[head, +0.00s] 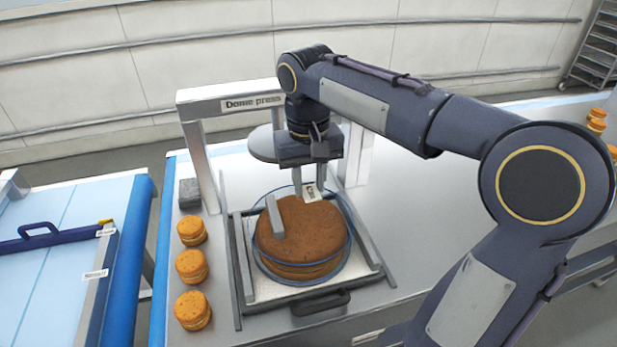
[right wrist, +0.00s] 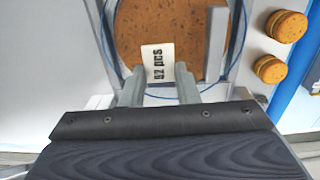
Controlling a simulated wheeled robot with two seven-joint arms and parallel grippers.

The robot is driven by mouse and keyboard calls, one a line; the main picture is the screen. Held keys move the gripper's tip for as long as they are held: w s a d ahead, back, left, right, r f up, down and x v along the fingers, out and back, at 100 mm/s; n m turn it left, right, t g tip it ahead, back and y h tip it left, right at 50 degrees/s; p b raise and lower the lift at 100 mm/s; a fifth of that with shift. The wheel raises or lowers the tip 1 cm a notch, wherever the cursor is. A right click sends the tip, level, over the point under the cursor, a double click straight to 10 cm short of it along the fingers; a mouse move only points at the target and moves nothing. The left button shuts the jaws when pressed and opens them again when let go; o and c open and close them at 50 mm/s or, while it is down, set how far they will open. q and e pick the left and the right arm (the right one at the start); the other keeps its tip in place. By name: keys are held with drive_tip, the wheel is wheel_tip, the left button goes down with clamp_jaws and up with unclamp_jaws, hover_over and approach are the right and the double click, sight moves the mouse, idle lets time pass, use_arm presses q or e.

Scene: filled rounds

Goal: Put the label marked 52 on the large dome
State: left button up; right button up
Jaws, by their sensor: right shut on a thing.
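The large dome (head: 302,240) is clear with blue rims and stands around a big brown layered round on the press tray. In the right wrist view its blue edge (right wrist: 238,35) shows beside the brown top. My right gripper (head: 312,198) points down over the far part of the dome, shut on a small white label (head: 311,190). In the right wrist view the label (right wrist: 158,62) reads "52 pcs" and sticks out between the fingertips (right wrist: 160,85). I cannot tell whether it touches the dome. My left gripper is not in view.
A grey bar (head: 275,216) stands at the round's left side. The frame marked "Dome press" (head: 252,103) arches behind. Small filled rounds (head: 192,267) line the left edge. The tray (head: 247,278) has a dark front handle (head: 320,303). A blue-edged conveyor (head: 130,255) is at left.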

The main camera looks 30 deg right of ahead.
sight(310, 189)
wheel_tip(310, 189, down, 3)
drive_tip(key=b, duration=0.3)
drive_tip(key=shift+f, duration=0.75)
drive_tip(key=shift+f, duration=0.3)
idle(0.8)
drive_tip(key=o, duration=1.2)
wheel_tip(310, 189, up, 7)
drive_tip(key=p, duration=0.6)
drive_tip(key=shift+p, duration=0.35)
